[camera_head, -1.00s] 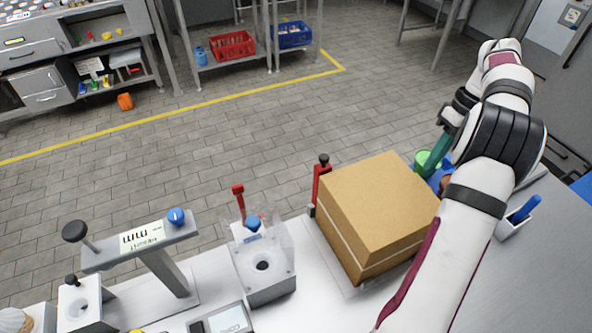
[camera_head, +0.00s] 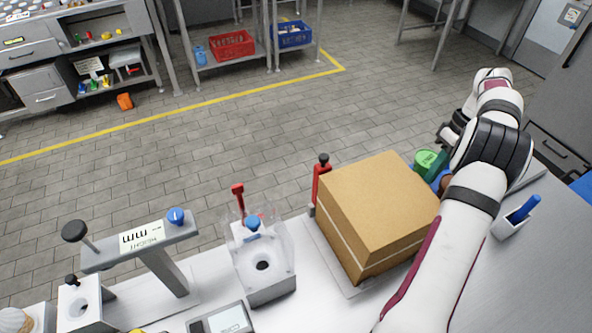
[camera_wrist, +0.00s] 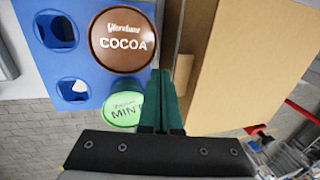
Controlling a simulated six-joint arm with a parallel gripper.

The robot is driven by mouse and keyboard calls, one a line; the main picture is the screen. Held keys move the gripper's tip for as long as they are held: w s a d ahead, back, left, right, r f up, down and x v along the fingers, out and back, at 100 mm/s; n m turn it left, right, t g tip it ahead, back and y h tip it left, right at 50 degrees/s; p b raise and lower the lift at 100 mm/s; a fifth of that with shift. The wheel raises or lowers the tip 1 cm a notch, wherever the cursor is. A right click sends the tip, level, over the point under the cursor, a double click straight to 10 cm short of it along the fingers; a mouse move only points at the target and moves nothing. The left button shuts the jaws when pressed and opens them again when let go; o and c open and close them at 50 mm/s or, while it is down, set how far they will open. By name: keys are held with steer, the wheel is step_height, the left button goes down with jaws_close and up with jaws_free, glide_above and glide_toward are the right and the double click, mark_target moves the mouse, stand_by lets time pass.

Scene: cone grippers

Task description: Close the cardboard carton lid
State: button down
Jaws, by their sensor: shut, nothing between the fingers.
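The brown cardboard carton (camera_head: 375,200) stands on the bench right of centre in the head view. Its top is covered by a flat lid panel, and a pale line runs around its sides. In the wrist view the carton (camera_wrist: 255,60) fills the right side, with a paler strip along its near edge. My gripper (camera_wrist: 171,80) is shut and empty, its green fingers pressed together just left of the carton; contact cannot be told. In the head view the fingers are hard to separate from the green tub behind the carton's right side.
A blue holder (camera_wrist: 70,60) carries a brown cocoa tub (camera_wrist: 122,40) and a green mint tub (camera_wrist: 122,108), close beside my fingers. A red post (camera_head: 319,185) with a black knob stands left of the carton. A clear-walled fixture (camera_head: 262,262) is farther left.

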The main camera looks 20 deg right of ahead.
steer(key=shift+a, duration=0.1)
steer(key=v, duration=1.1)
steer(key=shift+a+r, duration=0.35)
steer(key=shift+r, duration=0.05)
steer(key=w+a+r+g, duration=0.1)
steer(key=w+a+r, duration=0.15)
steer(key=a, duration=0.45)
steer(key=w+a+r, duration=0.2)
steer(key=a+r, duration=0.1)
steer(key=a, duration=0.3)
steer(key=s+a+m+h, duration=0.1)
steer(key=s+a, duration=0.1)
steer(key=a, duration=0.6)
steer(key=s+a+m, duration=0.1)
steer(key=s+a, duration=0.1)
steer(key=a, duration=0.6)
steer(key=s+a+f+m, duration=0.1)
steer(key=s+a+f, duration=0.4)
steer(key=s+a, duration=0.2)
steer(key=s+a+f+m, duration=0.2)
steer(key=s+a+f, duration=0.3)
steer(key=s+a, duration=0.3)
steer(key=shift+s+a+f+m+t, duration=0.2)
steer(key=shift+s+m+t, duration=0.15)
steer(key=shift+s, duration=0.25)
